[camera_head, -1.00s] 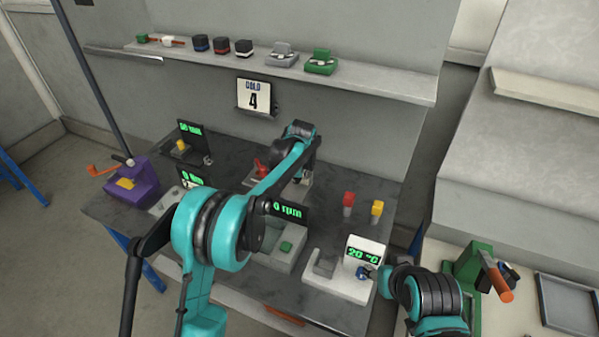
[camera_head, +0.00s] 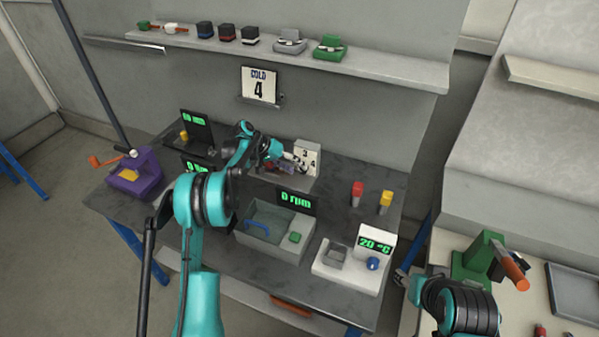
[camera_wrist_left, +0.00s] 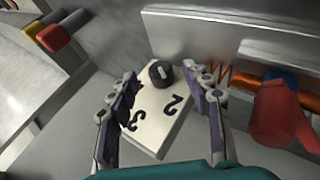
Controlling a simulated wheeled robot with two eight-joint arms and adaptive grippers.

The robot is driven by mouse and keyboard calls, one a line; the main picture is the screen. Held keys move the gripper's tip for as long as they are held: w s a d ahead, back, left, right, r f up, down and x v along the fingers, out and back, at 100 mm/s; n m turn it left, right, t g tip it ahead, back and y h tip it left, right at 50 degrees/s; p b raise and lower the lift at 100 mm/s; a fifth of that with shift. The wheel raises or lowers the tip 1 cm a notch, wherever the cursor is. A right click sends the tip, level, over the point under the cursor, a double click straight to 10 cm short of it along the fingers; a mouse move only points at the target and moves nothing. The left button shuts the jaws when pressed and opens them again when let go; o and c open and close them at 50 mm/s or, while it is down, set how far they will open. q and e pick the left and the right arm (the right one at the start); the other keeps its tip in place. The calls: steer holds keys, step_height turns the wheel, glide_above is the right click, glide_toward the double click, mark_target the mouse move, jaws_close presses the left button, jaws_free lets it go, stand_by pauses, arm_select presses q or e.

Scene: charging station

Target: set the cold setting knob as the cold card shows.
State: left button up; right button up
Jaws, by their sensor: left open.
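The cold card (camera_head: 259,85) hangs on the back wall and reads "COLD 4". Below it, a white numbered panel (camera_head: 308,150) stands at the back of the bench; the left wrist view also shows this panel (camera_wrist_left: 157,128), with digits 2 and 3 visible. A dark round knob (camera_wrist_left: 161,76) with a pale mark sits on it. Which digit the mark points at is unclear. My left gripper (camera_wrist_left: 167,88) is open, its fingers on either side of the knob and apart from it; in the head view it (camera_head: 298,160) is before the panel. My right gripper (camera_head: 404,281) is at the lower right, its jaws unclear.
A red cylinder (camera_wrist_left: 275,112) and an orange coil (camera_wrist_left: 250,76) are close to my left gripper's right finger. A red-topped block (camera_head: 357,193) and a yellow-topped block (camera_head: 385,202) stand right of the panel. A "20 °C" unit (camera_head: 375,243) with a blue knob (camera_head: 372,264) is at front right.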

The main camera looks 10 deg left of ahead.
arm_select(q)
steer(key=x, duration=0.2)
steer(key=shift+w+d+f, duration=0.1)
steer(key=shift+d+f, duration=0.05)
steer(key=shift+f, duration=0.05)
jaws_close()
